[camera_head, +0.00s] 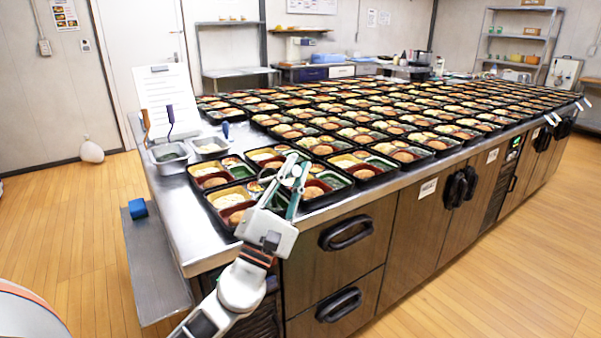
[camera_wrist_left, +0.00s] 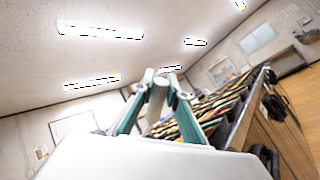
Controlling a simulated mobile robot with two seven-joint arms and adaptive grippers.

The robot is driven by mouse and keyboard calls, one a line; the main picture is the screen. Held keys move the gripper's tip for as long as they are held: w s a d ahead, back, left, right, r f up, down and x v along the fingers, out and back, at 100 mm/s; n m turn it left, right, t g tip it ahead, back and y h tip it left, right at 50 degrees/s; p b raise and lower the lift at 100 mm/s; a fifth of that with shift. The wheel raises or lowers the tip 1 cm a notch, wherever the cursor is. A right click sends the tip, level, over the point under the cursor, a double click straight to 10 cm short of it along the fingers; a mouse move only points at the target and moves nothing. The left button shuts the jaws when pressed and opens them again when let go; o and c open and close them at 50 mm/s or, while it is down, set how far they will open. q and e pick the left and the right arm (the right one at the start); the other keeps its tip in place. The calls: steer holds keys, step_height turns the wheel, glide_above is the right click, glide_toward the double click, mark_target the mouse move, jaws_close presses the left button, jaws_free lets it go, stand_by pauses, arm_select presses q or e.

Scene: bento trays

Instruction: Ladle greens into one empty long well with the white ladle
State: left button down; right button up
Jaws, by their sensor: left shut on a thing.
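My left gripper (camera_head: 291,172) is over the front trays near the counter's front edge. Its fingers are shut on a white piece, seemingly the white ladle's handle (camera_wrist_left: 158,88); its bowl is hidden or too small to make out. The nearest bento tray (camera_head: 212,207) lies just left of the gripper, partly covered by my arm. Another tray (camera_head: 318,204) lies to its right. Greens show in a long well (camera_head: 241,171) of the tray behind. A steel pan (camera_head: 155,160) with dark green contents stands at the counter's left end. My right gripper is out of view.
A second steel pan (camera_head: 196,150) stands beside the first. Brown and blue handles rise by the pans. A paper stand (camera_head: 167,88) is behind them. Many trays fill the counter to the back right. Bare steel counter (camera_head: 188,222) is free at the front left.

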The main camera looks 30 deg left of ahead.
arm_select(q)
steer(key=shift+s+d+f+m+t+h+b, duration=0.15)
steer(key=shift+d+f+m+h+b, duration=0.3)
steer(key=shift+m+h+b, duration=0.55)
steer(key=shift+s+d+f+m+t+h+b, duration=0.2)
steer(key=shift+f+m+h+b, duration=0.3)
steer(key=shift+m+h+b, duration=0.45)
steer(key=shift+s+d+f+m+t+h+b, duration=0.15)
steer(key=shift+d+f+m+h+b, duration=0.3)
steer(key=shift+m+h+b, duration=0.55)
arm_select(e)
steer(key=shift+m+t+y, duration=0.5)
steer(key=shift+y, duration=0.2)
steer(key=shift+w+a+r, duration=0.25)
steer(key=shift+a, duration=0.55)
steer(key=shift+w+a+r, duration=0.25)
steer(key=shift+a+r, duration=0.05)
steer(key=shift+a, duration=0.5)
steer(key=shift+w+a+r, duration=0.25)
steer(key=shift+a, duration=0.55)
arm_select(q)
steer(key=shift+f, duration=0.1)
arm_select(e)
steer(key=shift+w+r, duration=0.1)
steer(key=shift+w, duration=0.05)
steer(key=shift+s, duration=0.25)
